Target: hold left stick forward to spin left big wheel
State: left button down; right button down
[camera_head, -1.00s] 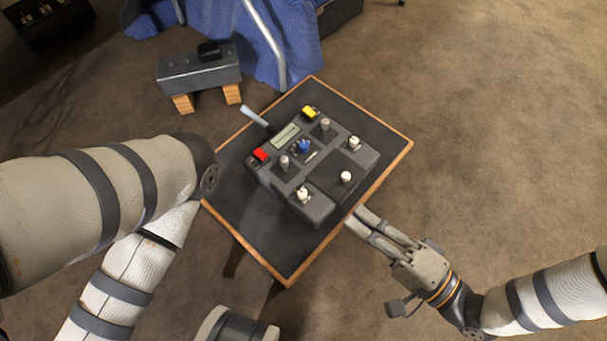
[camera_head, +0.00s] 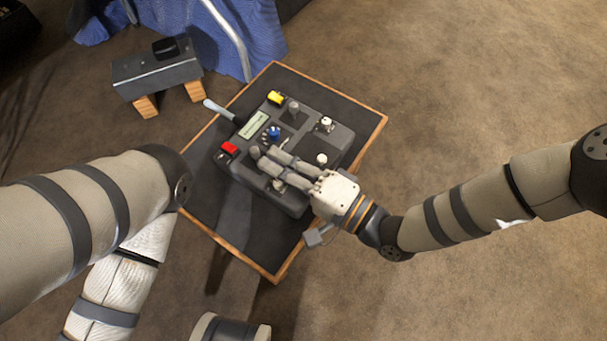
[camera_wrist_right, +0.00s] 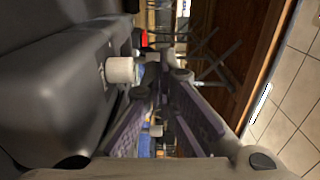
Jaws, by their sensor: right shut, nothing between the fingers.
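The grey control box (camera_head: 299,201) sits on a dark, wood-edged board. Its left grey stick (camera_head: 254,151) stands near the red switch (camera_head: 229,148); a second grey stick (camera_head: 294,107) stands near the yellow switch (camera_head: 275,97). My right gripper (camera_head: 265,157) is shut and empty, reaching across the box with its fingertips right by the left stick; I cannot tell if they touch. Its fingers cover part of the box's front. In the right wrist view, the fingers (camera_wrist_right: 176,72) pass beside a white knob (camera_wrist_right: 122,70). My left gripper is not in view, and no big wheel shows.
White knobs (camera_head: 322,158) and (camera_head: 326,123) stand up from the box. A blue knob (camera_head: 273,132) and a small display (camera_head: 254,124) are in its middle. A metal lever (camera_head: 218,109) sticks out behind. A grey block on wooden feet (camera_head: 157,77) stands back left. Right floor is clear.

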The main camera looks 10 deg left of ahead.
jog(key=shift+w+a, duration=0.2)
jog(key=shift+a, duration=0.3)
